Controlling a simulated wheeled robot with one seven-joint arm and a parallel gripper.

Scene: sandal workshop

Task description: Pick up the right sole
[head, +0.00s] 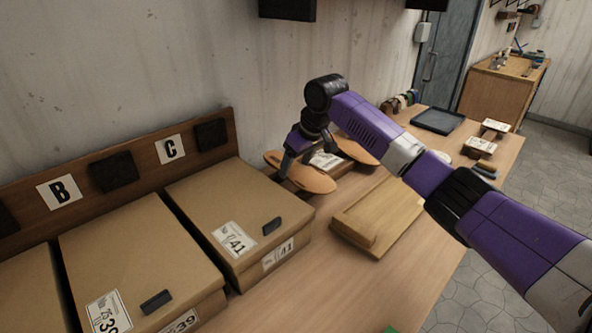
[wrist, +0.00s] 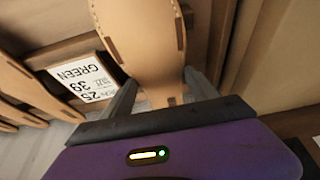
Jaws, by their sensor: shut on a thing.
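Two tan soles lie close together in the head view, beyond the boxes. My gripper (head: 287,164) is at the nearer left one (head: 306,179) and is shut on it near one end. In the wrist view this sole (wrist: 145,38), with slots along its edges, runs up between the two fingers (wrist: 160,88). The other sole (head: 357,149) is to the right in the head view, partly behind my arm. I cannot tell from the shapes which is the right-foot sole, or whether the held one is clear of the surface below.
A white label card (head: 325,160) is between the soles; the wrist view shows a label reading GREEN 39 (wrist: 84,80). Shoe boxes (head: 230,205) stand left. A wooden block or board (head: 378,215) is right of them. A dark tray (head: 438,120) is farther back.

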